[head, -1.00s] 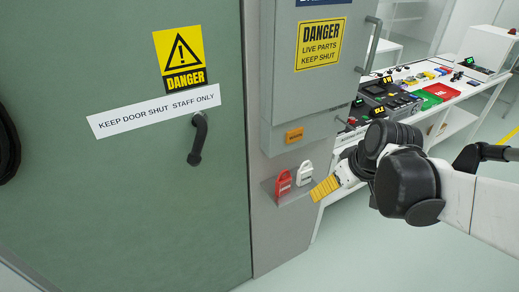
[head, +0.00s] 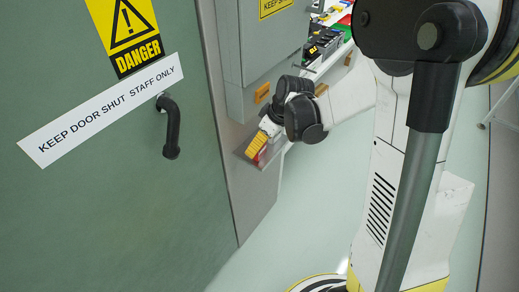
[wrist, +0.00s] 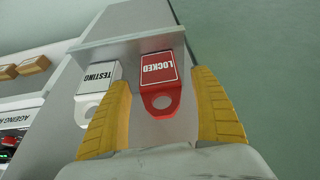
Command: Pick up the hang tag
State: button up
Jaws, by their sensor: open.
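A red hang tag marked LOCKED (wrist: 160,75) and a white one marked TESTING (wrist: 97,78) are at a grey ledge (wrist: 125,35) in the wrist view, their lettering upside down there. Each has a holed end. My gripper (wrist: 162,80) is open, with one ribbed yellow finger on each side of the red tag. I cannot tell whether either finger touches it. The left finger partly overlaps the white tag. In the head view my gripper (head: 257,144) is at the ledge and covers most of the tags; a bit of red shows beside it.
A green door with a black handle (head: 170,127) stands left of the ledge. A bench with equipment (head: 325,42) lies behind my arm. The floor below is clear.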

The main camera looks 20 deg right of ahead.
jog(key=b+x, duration=0.2)
jog(key=x, duration=0.2)
jog(key=shift+f, duration=0.3)
jog(key=shift+r, duration=0.1)
jog(key=shift+c, duration=0.2)
jog(key=c, duration=1.2)
jog(key=shift+s+d+r+p, duration=0.15)
jog(key=shift+r+p, duration=0.35)
jog(key=shift+p, duration=0.05)
notch_tip(320, 180, up, 7)
jog(key=p, duration=0.3)
jog(key=shift+s+f, duration=0.1)
jog(key=shift+f, duration=0.05)
jog(key=s+d+p, duration=0.1)
jog(key=s+d, duration=0.2)
jog(key=s, duration=0.2)
jog(key=s+d+p, duration=0.1)
jog(key=s+d, duration=0.3)
jog(key=s, duration=0.1)
jog(key=s+d+p, duration=0.1)
jog(key=s+d, duration=0.3)
jog(key=s, duration=0.1)
jog(key=shift+s+d+f, duration=0.25)
jog(key=shift+s+f, duration=0.1)
jog(key=shift+s, duration=0.05)
